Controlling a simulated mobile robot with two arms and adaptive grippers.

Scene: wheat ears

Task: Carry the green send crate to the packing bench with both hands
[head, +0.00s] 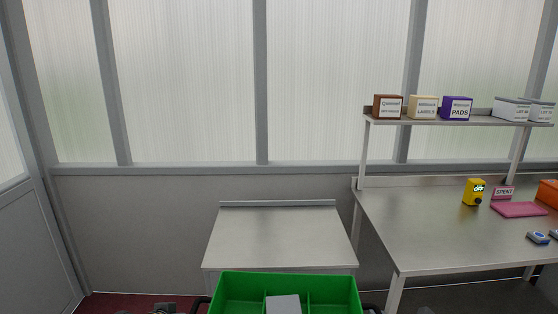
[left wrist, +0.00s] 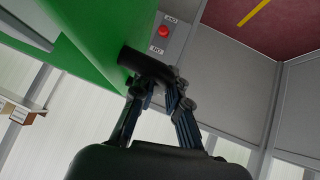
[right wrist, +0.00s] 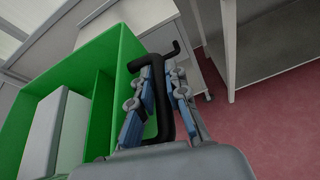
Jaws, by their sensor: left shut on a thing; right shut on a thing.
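The green crate (head: 237,292) is at the bottom middle of the head view, in front of a small steel-topped bench (head: 280,238). Inside it are dividers and a pale grey box (head: 284,304). My left gripper (left wrist: 158,95) is shut on the crate's black left handle (left wrist: 145,65), beside the green wall (left wrist: 100,30). My right gripper (right wrist: 155,90) is shut on the black right handle (right wrist: 160,105) at the crate's other side. The crate's lower part is hidden. The frames do not label either bench as the packing bench.
A larger steel bench (head: 420,235) stands at right with a shelf (head: 440,121) of small boxes, a yellow device (head: 474,192) and a pink mat (head: 518,209). The small bench's top is bare. A grey panel with a red button (left wrist: 163,31) shows in the left wrist view.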

